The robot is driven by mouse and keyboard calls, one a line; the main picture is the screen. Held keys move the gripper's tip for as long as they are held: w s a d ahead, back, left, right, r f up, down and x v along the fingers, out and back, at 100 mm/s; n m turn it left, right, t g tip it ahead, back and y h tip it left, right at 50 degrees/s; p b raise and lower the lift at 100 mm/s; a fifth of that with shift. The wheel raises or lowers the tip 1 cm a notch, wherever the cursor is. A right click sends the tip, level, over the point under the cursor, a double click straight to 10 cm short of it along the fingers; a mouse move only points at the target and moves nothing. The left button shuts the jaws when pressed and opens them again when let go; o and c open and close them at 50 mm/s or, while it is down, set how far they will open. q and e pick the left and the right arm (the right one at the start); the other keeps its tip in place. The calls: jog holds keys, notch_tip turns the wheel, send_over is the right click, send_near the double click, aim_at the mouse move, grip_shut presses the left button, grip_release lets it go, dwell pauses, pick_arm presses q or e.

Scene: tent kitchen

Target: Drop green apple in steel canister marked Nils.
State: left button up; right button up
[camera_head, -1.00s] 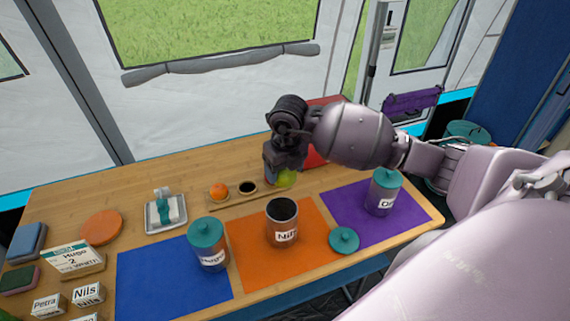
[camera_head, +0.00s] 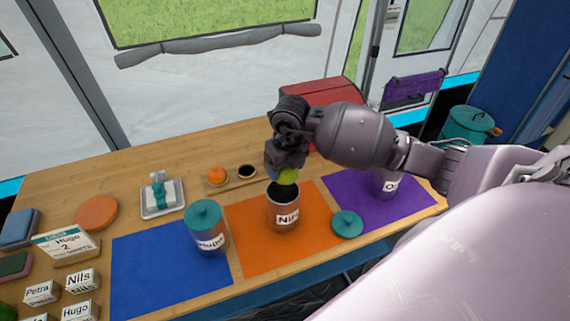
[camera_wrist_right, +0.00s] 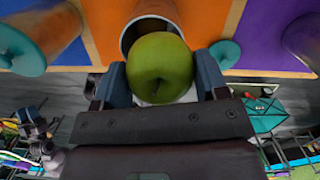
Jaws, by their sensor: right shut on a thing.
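My right gripper (camera_head: 284,172) is shut on the green apple (camera_head: 288,176). It holds the apple just above the mouth of the open steel canister marked Nils (camera_head: 283,212). In the right wrist view the apple (camera_wrist_right: 160,68) sits between the two fingers, with the canister's rim (camera_wrist_right: 128,38) partly hidden behind it. The Nils canister stands upright on an orange mat (camera_head: 245,243). My left gripper is not in view.
A lidded canister marked Hugo (camera_head: 207,230) stands left, by a blue mat (camera_head: 160,275). Another canister (camera_head: 383,184) stands on a purple mat (camera_head: 415,196), partly behind my arm. A wooden board (camera_head: 232,184) holds an orange fruit (camera_head: 216,175). A tray (camera_head: 147,205) and name blocks (camera_head: 82,280) are farther left.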

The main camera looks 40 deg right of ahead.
jog(key=o, duration=1)
jog(key=shift+r, duration=0.15)
jog(key=r, duration=0.3)
jog(key=s+r, duration=0.1)
jog(key=r, duration=0.6)
jog(key=shift+s+r+p, duration=0.15)
jog(key=shift+r+p, duration=0.1)
jog(key=shift+p, duration=0.05)
